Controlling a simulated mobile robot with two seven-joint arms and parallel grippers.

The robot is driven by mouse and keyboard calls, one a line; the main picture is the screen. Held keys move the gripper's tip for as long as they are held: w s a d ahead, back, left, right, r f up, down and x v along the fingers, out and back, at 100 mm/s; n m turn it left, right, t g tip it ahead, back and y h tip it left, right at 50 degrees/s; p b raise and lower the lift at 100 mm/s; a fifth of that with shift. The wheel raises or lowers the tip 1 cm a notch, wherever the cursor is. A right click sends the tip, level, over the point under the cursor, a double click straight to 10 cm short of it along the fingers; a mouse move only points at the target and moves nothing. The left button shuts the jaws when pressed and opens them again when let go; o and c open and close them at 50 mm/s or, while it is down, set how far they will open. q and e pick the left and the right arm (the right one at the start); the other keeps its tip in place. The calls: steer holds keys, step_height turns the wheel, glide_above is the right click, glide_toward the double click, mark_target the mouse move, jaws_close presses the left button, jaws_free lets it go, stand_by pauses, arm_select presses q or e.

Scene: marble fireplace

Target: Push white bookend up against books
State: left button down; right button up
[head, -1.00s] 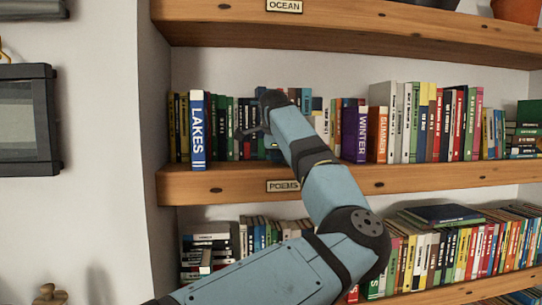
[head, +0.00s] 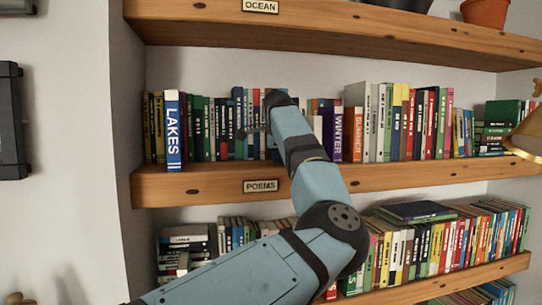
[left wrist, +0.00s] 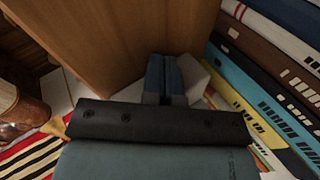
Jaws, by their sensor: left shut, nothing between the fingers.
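My left gripper (head: 246,132) is at the middle shelf, in front of the row of books (head: 205,128). In the left wrist view its blue fingers (left wrist: 163,78) are shut together and empty. A pale white-grey block (left wrist: 194,76) shows right behind and beside the fingertips; it may be the white bookend, but most of it is hidden and I cannot tell whether they touch. The purple WINTER book (head: 338,134) stands right of my arm. My right gripper is out of view.
The blue LAKES book (head: 173,132) stands near the left end of the middle shelf (head: 215,180). The upper shelf (head: 300,38) runs above my arm, and a lower book row is below. A brown wooden surface (left wrist: 110,40) fills the upper left of the wrist view.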

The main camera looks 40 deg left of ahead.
arm_select(q)
steer(key=shift+w+d, duration=1.25)
steer(key=shift+w, duration=0.25)
steer(key=shift+w+d, duration=0.1)
steer(key=shift+w, duration=0.05)
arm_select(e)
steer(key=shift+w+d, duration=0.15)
